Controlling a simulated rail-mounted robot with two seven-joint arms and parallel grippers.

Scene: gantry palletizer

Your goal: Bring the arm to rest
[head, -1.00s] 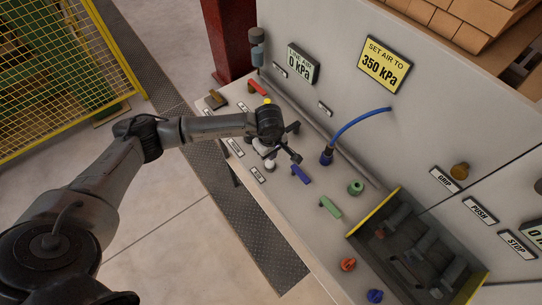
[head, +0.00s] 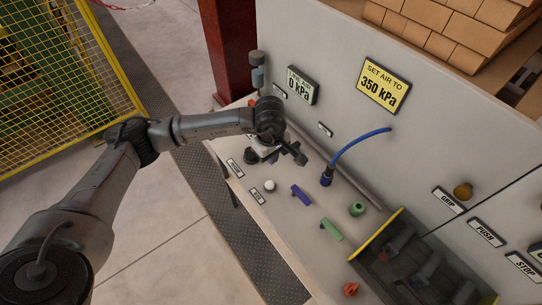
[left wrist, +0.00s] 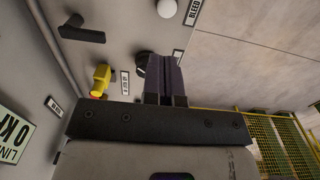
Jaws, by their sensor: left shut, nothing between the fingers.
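My left arm reaches in from the left in the head view. My left gripper (head: 298,156) is over the control panel (head: 283,225), shut and empty. In the left wrist view its dark fingers (left wrist: 165,82) are together, with a round black knob (left wrist: 142,62) partly hidden behind them. I cannot tell whether they touch anything. The wrist hides part of the panel in the head view. My right gripper is not in view.
A white knob (head: 269,185), a blue lever (head: 301,195) and a green lever (head: 331,229) stand on the panel. A blue hose (head: 358,138) arches from the wall. A yellow fence (head: 75,75) stands at the left. The floor in front is clear.

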